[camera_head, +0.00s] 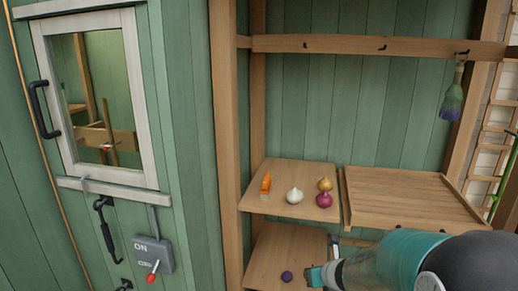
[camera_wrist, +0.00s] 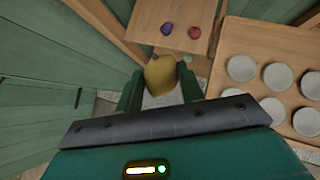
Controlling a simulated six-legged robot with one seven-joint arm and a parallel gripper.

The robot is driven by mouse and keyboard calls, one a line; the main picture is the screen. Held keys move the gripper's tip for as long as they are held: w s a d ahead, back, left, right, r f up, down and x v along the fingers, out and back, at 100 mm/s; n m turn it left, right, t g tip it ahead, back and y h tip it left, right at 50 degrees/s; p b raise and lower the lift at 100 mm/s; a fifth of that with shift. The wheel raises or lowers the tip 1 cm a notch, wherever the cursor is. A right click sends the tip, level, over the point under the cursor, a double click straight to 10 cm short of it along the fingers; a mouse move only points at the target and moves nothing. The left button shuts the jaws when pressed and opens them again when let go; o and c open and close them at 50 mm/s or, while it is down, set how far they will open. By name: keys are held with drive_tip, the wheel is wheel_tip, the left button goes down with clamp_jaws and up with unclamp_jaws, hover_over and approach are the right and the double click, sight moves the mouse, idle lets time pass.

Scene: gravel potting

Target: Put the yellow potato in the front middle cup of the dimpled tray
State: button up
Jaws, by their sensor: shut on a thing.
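The yellow potato (camera_wrist: 160,74) is between the two fingers of my gripper (camera_wrist: 160,88) in the wrist view. My gripper is shut on it and holds it off the surfaces below. The tan dimpled tray (camera_wrist: 262,32) with several pale round cups is at the right of the wrist view, apart from the potato. Its right side is cut off by the picture edge. In the head view my gripper (camera_head: 322,275) is at the bottom, partly hidden by my arm. The potato and the dimpled tray cannot be made out there.
An upper shelf (camera_head: 260,205) holds an orange carrot-like piece (camera_head: 265,184), a white bulb (camera_head: 294,196), a golden bulb (camera_head: 324,184) and a red bulb (camera_head: 323,200). A slatted shelf (camera_head: 410,195) beside it is empty. A purple ball (camera_head: 287,276) lies on the lower shelf. A wooden post (camera_head: 226,120) stands left.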

drive_tip(key=w+d+f+m+h, duration=0.2)
drive_tip(key=d+f+m, duration=0.1)
drive_tip(key=d+f, duration=0.3)
drive_tip(key=a+f, duration=0.5)
drive_tip(key=a, duration=0.1)
drive_tip(key=shift+s+a, duration=0.15)
drive_tip(key=shift+a, duration=0.25)
